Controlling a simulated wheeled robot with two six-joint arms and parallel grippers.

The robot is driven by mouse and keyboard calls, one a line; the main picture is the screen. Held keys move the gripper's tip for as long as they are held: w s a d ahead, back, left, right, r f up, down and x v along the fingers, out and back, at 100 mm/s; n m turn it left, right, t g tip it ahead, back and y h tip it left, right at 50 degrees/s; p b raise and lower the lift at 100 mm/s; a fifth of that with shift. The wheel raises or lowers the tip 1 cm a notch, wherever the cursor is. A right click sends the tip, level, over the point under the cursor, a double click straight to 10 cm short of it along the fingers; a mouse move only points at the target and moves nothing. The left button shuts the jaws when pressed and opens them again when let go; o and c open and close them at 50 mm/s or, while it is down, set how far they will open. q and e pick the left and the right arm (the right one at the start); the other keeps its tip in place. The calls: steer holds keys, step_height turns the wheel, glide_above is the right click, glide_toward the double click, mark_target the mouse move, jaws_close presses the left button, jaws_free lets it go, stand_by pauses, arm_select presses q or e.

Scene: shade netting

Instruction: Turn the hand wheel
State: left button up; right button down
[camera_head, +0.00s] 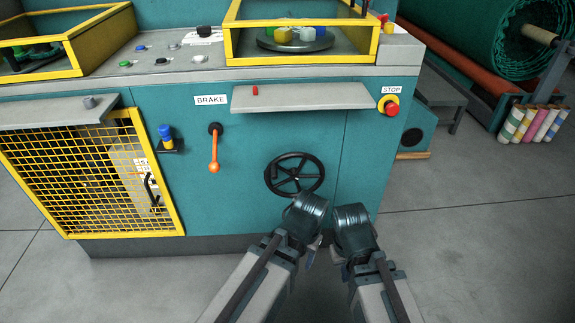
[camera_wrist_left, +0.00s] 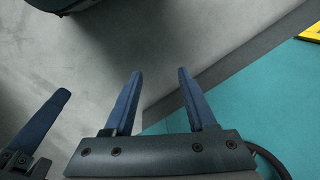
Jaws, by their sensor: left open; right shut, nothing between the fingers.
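The hand wheel (camera_head: 279,158) is a black spoked wheel on the teal front panel of the machine. In the head view its lower right edge is close to my left gripper (camera_head: 307,212). In the left wrist view my left gripper (camera_wrist_left: 160,73) is open, with two blue fingers apart and nothing between them. A dark curved rim, likely the hand wheel (camera_wrist_left: 272,162), shows at the lower right there, beside the gripper. My right gripper (camera_head: 354,222) is right of the left one, below and right of the wheel, shut and empty; its fingertips are mostly hidden in the head view.
An orange brake lever (camera_head: 214,152) hangs left of the wheel. A grey shelf (camera_head: 310,97) juts out above it, and a red stop button (camera_head: 392,109) is at the right. A yellow mesh guard (camera_head: 85,180) is at the left. The floor at the right (camera_head: 480,240) is clear.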

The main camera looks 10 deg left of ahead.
arm_select(q)
steer(key=w+a+r+n+t+p, duration=0.25)
steer(key=w+a+r+p, duration=0.25)
steer(key=w+r+p, duration=0.45)
steer(key=n+t+p, duration=0.2)
steer(key=n+p, duration=0.2)
steer(key=p, duration=0.1)
glide_toward(274, 172)
steer(key=shift+h, duration=0.4)
steer(key=b+x, duration=0.2)
steer(key=x, duration=0.1)
steer(key=b+x, duration=0.5)
steer(key=shift+w+a+f, duration=0.15)
steer(key=shift+a+f, duration=0.2)
steer(key=shift+a, duration=0.05)
steer(key=shift+c, duration=0.2)
jaws_close()
